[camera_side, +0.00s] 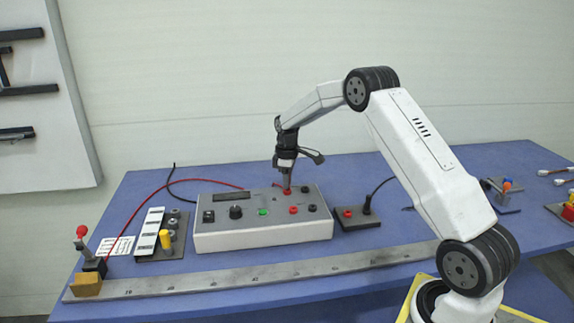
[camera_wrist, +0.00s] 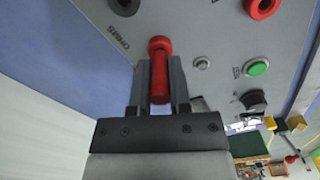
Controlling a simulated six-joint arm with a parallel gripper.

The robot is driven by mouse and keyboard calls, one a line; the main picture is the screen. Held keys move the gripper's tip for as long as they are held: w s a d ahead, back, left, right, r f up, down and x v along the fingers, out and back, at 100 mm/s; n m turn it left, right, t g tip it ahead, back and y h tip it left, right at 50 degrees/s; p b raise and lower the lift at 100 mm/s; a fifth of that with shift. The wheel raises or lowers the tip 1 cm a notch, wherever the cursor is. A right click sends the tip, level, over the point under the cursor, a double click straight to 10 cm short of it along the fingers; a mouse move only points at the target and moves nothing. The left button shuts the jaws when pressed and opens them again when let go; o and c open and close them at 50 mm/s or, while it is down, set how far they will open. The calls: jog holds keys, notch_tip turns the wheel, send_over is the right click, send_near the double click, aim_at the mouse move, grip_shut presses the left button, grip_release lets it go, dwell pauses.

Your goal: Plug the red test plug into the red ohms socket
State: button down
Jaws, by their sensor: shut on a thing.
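The red test plug (camera_wrist: 160,85) is a red cylinder held between the two fingers of my gripper (camera_wrist: 160,68). Its far end meets a red ring on the grey tester panel next to the "OHMS" lettering; whether this ring is the red ohms socket or part of the plug, and how deep the plug sits, I cannot tell. In the side view my gripper (camera_side: 286,181) points down at the rear of the grey tester box (camera_side: 262,236), with red (camera_side: 287,191) right at its tips. A black socket (camera_wrist: 124,5) lies beside the plug.
Another red socket (camera_wrist: 262,7) and a green button (camera_wrist: 257,68) are on the panel. A red lead (camera_side: 135,208) curves left of the box.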

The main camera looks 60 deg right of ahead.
jog(key=shift+f, duration=0.3)
jog(key=shift+c, duration=2.4)
grip_release()
jog(key=shift+r, duration=0.1)
jog(key=shift+r, duration=3.85)
jog(key=shift+a, duration=0.1)
jog(key=s+a+f+m+t, duration=0.1)
jog(key=s+a+f+m, duration=0.1)
jog(key=s+a, duration=0.9)
jog(key=s+a+f+m+t, duration=0.1)
jog(key=s+a+f+m, duration=0.1)
jog(key=s+a, duration=0.9)
jog(key=shift+s+a+t, duration=0.3)
jog(key=shift+a, duration=0.7)
